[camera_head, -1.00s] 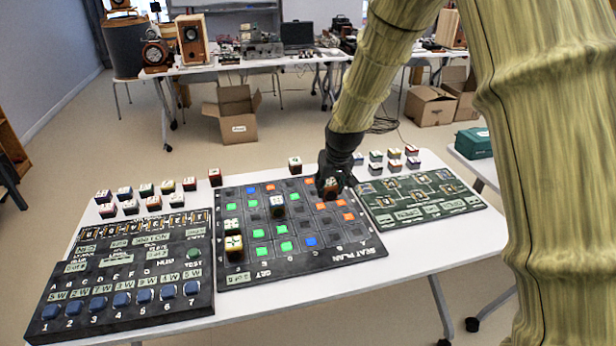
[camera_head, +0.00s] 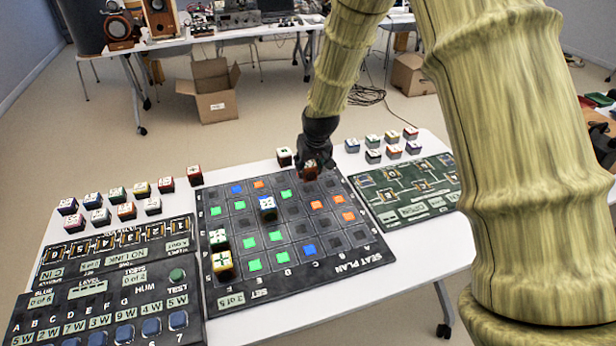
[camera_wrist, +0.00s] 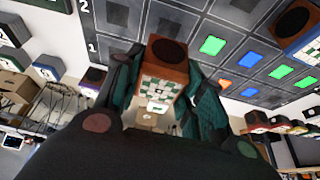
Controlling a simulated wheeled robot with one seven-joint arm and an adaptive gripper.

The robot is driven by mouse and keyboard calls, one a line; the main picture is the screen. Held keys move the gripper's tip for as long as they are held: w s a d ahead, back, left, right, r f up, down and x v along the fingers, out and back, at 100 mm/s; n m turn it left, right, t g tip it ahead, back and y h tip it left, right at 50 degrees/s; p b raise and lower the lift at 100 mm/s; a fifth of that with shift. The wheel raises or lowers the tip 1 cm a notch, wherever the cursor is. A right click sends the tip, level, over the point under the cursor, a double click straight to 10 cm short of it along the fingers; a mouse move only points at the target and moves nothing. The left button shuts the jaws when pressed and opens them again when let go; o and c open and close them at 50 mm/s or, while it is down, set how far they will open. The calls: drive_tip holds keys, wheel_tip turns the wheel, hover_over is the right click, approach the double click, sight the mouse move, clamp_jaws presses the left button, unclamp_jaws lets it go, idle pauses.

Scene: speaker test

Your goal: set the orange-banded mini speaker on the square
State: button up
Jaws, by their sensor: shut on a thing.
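My gripper (camera_head: 312,158) is shut on a small orange-brown speaker (camera_wrist: 166,72) with a black round cone and a green-and-white checked face. In the head view the held speaker (camera_head: 310,171) is over the far right part of the dark seat plan board (camera_head: 352,262). I cannot tell whether it touches the board. The board has a grid of dark squares, with several lit green, blue or orange, such as an orange square (camera_head: 317,205). The square under the speaker is hidden.
A blue-sided speaker (camera_head: 267,210) and a yellow-and-red one (camera_head: 222,264) stand on the board. More speakers stand beyond both neighbouring panels. A green panel (camera_head: 412,190) lies to the right, a button console (camera_head: 110,300) to the left.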

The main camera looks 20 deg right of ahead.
sight(309, 177)
drive_tip(key=shift+s+f, duration=0.1)
drive_tip(key=shift+f, duration=2.1)
drive_tip(key=shift+f, duration=0.15)
drive_tip(key=o, duration=1)
drive_tip(key=shift+o, duration=0.2)
drive_tip(key=v, duration=1.2)
